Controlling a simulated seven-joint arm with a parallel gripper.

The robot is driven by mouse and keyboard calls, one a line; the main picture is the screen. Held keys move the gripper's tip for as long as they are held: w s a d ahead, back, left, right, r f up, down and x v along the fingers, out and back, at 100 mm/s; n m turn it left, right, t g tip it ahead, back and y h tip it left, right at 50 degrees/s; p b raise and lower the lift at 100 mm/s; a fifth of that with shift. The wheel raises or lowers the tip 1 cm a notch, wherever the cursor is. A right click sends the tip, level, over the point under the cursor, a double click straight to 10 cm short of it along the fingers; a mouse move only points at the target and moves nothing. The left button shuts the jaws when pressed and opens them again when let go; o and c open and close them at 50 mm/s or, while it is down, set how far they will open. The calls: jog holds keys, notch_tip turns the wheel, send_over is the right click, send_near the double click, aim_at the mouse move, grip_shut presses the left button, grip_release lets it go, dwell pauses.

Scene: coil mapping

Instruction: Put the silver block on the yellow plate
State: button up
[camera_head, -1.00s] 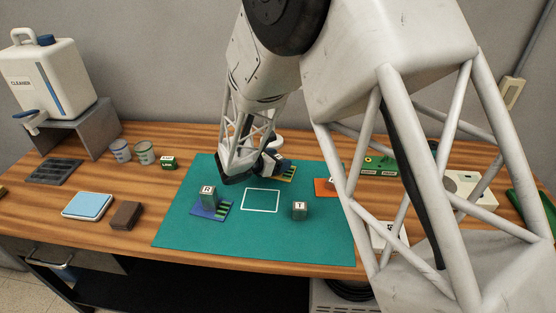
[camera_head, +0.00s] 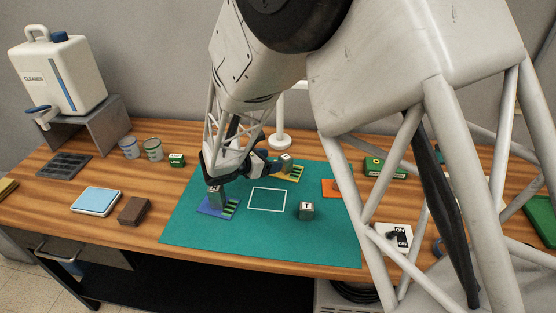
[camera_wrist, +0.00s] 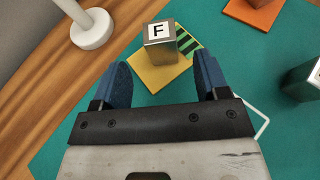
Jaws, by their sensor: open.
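A silver block marked F (camera_head: 286,160) stands upright on the yellow plate (camera_head: 297,175), near the back of the green mat. In the wrist view, the silver block (camera_wrist: 160,45) rests on the left part of the yellow plate (camera_wrist: 155,78), beside its dark green stripes. My gripper (camera_wrist: 163,63) is open and empty. Its two blue fingers are spread on the near side of the block, with a clear gap to it. In the head view, my gripper (camera_head: 264,164) is just left of the block, partly hidden by my arm.
A block marked R (camera_head: 215,195) stands on a blue plate (camera_head: 211,211). A block marked T (camera_head: 306,211) stands right of a white outlined square (camera_head: 267,210). An orange plate (camera_head: 330,188) lies at the right. A white round-based stand (camera_head: 280,142) is behind the yellow plate. The mat's front is clear.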

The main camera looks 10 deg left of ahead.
jog(key=shift+v, duration=2.3)
jog(key=s+d+r+m+g+y, duration=0.15)
jog(key=s+d+r+m, duration=0.25)
jog(key=d, duration=0.4)
jog(key=s+d+r+m+g, duration=0.3)
jog(key=d+r+m, duration=0.15)
jog(key=d, duration=0.35)
jog(key=s+d+r+m+g+y, duration=0.1)
jog(key=s+d+r+m+g, duration=0.25)
jog(key=d, duration=0.45)
jog(key=s+d+r+m+y, duration=0.1)
jog(key=s+d+m+y, duration=0.1)
jog(key=s+m, duration=0.3)
jog(key=s+d+r+m+y, duration=0.2)
jog(key=s+d+m, duration=0.2)
jog(key=s, duration=0.5)
jog(key=s+d+r+m+t+y, duration=0.1)
jog(key=s+d+r+m+y, duration=0.1)
jog(key=s+m, duration=0.4)
jog(key=shift+s+d+r+y, duration=0.25)
jog(key=shift+s+d+y, duration=0.3)
jog(key=shift+d, duration=0.55)
